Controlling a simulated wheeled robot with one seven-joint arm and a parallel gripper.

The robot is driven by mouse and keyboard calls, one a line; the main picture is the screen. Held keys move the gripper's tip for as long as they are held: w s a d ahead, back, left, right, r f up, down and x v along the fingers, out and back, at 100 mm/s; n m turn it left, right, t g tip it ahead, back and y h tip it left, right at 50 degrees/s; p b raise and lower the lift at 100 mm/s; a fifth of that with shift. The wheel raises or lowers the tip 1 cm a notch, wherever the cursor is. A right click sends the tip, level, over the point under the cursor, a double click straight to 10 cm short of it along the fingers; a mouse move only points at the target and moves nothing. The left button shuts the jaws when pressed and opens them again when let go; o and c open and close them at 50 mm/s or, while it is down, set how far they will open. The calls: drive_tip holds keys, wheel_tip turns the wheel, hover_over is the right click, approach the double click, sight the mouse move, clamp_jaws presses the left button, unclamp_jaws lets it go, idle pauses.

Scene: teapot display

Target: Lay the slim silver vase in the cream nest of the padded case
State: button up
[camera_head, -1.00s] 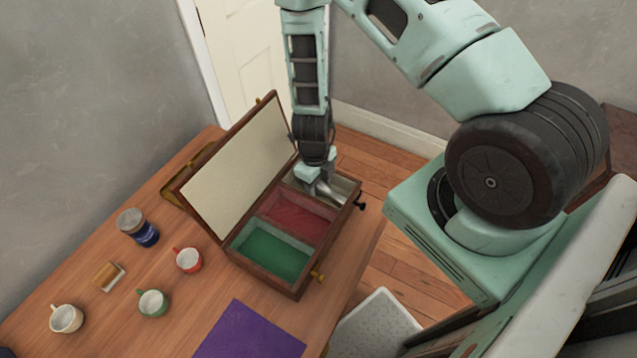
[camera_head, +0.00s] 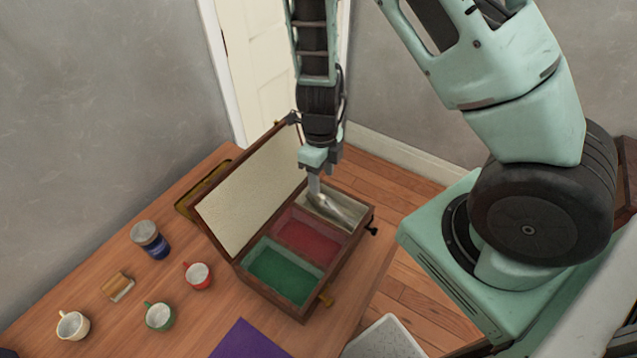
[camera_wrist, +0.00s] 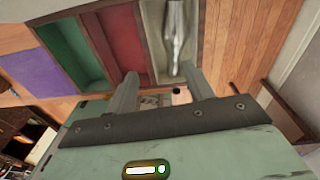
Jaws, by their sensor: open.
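The slim silver vase (camera_head: 330,207) lies on its side in the cream nest (camera_head: 352,219) of the padded case (camera_head: 287,309). The wrist view also shows the vase (camera_wrist: 174,38) lengthwise inside the cream nest (camera_wrist: 154,40). My gripper (camera_head: 315,186) is just above the upper-left end of the vase. In the wrist view my gripper's fingers (camera_wrist: 162,88) stand well apart with nothing between them. The case lid is open, leaning back. The red and green nests beside the cream one are empty.
On the table stand a blue jar (camera_head: 150,240), a red cup (camera_head: 198,276), a green cup (camera_head: 159,316), a white cup (camera_head: 72,326) and a small brown-and-white item (camera_head: 117,287). A purple mat (camera_head: 248,341) lies in front. The raised lid (camera_head: 250,190) stands close left of my gripper.

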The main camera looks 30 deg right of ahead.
drive_tip(key=s+a+r+n+y, duration=0.1)
drive_tip(key=s+a+r+n, duration=0.2)
drive_tip(key=a+r+n, duration=0.5)
drive_tip(key=s+a+r+n+y, duration=0.1)
drive_tip(key=s+a+r+n, duration=0.3)
drive_tip(key=n, duration=0.6)
drive_tip(key=s+a+r+n, duration=0.1)
drive_tip(key=s+r+n, duration=0.4)
drive_tip(key=n, duration=0.5)
drive_tip(key=s+a+r+n+t+h, duration=0.1)
drive_tip(key=s+r+n, duration=0.4)
drive_tip(key=n, duration=0.5)
drive_tip(key=shift+a+r+n+h, duration=0.25)
drive_tip(key=shift+a+n+h, duration=0.05)
drive_tip(key=shift+a, duration=0.2)
wheel_tip(320, 180, down, 3)
drive_tip(key=b, duration=0.3)
drive_tip(key=shift+w+f, duration=0.1)
drive_tip(key=shift+f, duration=0.1)
